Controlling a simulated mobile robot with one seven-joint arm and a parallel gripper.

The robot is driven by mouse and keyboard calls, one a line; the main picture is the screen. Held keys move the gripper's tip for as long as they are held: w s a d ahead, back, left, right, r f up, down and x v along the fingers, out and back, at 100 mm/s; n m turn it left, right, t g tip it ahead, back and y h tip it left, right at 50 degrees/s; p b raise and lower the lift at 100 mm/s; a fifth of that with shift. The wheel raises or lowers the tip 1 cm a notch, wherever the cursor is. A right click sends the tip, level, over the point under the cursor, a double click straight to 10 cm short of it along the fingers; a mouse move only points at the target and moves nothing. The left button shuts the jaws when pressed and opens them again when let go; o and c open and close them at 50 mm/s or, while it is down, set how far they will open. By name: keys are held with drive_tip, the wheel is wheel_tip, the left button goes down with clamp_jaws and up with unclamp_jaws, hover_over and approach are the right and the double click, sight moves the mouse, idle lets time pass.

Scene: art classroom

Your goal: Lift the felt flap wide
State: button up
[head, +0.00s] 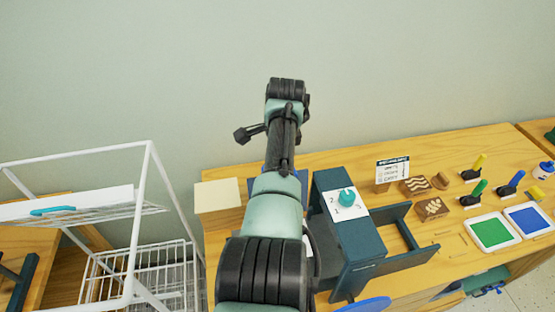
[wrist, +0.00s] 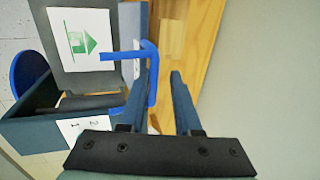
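In the wrist view a grey sheet (wrist: 78,20), which may be the felt flap, lies on the dark blue press. A white paper with a green house-like print (wrist: 84,40) lies on it. A bright blue bent handle (wrist: 128,55) reaches from the sheet's side toward my gripper (wrist: 160,74). My fingers are apart; the handle's bent end shows in the gap, close to the left finger. I cannot tell whether they touch.
A blue wheel (wrist: 30,80) is on the press's side. Right of the press on the wooden table (head: 460,152) are carved blocks (head: 432,208), a small sign (head: 392,169), green (head: 491,232) and blue (head: 528,219) ink trays. A white wire rack (head: 138,225) stands left; a wall is behind.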

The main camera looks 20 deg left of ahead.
drive_tip(key=shift+s+d+f, duration=0.15)
drive_tip(key=shift+s+f, duration=0.15)
drive_tip(key=b+v, duration=0.3)
drive_tip(key=v, duration=1)
drive_tip(key=shift+w+r, duration=0.25)
drive_tip(key=shift+r, duration=0.05)
drive_tip(key=w+d+r+n+t, duration=0.3)
drive_tip(key=w+d+r+t, duration=0.1)
drive_tip(key=w+r+t, duration=0.25)
drive_tip(key=s+d+r+n+t, duration=0.2)
drive_tip(key=d+r+t, duration=0.15)
drive_tip(key=r, duration=0.25)
drive_tip(key=s+d+r+n+t, duration=0.1)
drive_tip(key=d+r+t, duration=0.1)
drive_tip(key=r+t, duration=0.3)
drive_tip(key=s+d+r+n+t+h, duration=0.1)
drive_tip(key=s+d+r+t, duration=0.3)
drive_tip(key=s+r, duration=0.5)
drive_tip(key=s+d+r+n+t, duration=0.4)
drive_tip(key=s+r, duration=0.6)
drive_tip(key=s, duration=0.4)
drive_tip(key=shift+t+h+b, duration=0.4)
drive_tip(key=shift+t+b, duration=0.05)
drive_tip(key=shift+t, duration=0.45)
